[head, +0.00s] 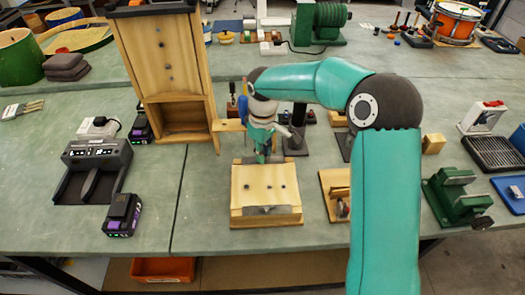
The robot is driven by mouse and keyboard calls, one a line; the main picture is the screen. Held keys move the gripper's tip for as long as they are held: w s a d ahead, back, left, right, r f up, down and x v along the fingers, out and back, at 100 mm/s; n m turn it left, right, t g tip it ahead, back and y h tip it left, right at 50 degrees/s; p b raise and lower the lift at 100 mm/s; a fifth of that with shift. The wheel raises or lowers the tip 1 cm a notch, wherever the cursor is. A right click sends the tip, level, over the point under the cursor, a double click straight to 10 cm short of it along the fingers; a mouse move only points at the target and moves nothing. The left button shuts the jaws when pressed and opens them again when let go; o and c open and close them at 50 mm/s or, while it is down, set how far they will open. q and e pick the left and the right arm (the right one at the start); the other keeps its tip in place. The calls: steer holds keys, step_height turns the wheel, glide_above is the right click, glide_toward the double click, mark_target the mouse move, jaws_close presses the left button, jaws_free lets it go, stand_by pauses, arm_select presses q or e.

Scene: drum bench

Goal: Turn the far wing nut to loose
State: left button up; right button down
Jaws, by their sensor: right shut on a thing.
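My right gripper (262,155) points down at the far edge of a light wooden block (265,210) in the middle of the bench. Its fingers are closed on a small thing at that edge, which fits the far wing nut. The fingers and wrist hide the nut, so its turn angle cannot be seen. The block's sloping top shows two small dark spots. A grey metal part sits low on its front side. My left gripper is not in view.
A tall wooden cabinet (165,60) stands behind left of the block. A black charger (94,165) and a battery pack (122,214) lie to the left. A green vise (456,195) stands at right. The bench between charger and block is clear.

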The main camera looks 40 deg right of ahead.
steer(key=n+p, duration=0.1)
steer(key=n, duration=0.3)
steer(key=shift+r+n, duration=0.15)
steer(key=shift+n, duration=0.25)
steer(key=n+p, duration=0.1)
steer(key=n, duration=0.4)
steer(key=n+p, duration=0.1)
steer(key=n, duration=0.4)
steer(key=shift+w+d+n, duration=0.1)
steer(key=shift+n, duration=0.3)
steer(key=n+p, duration=0.1)
steer(key=n, duration=0.3)
steer(key=shift+n+p, duration=0.3)
steer(key=shift+p, duration=0.05)
steer(key=c, duration=1.2)
jaws_free()
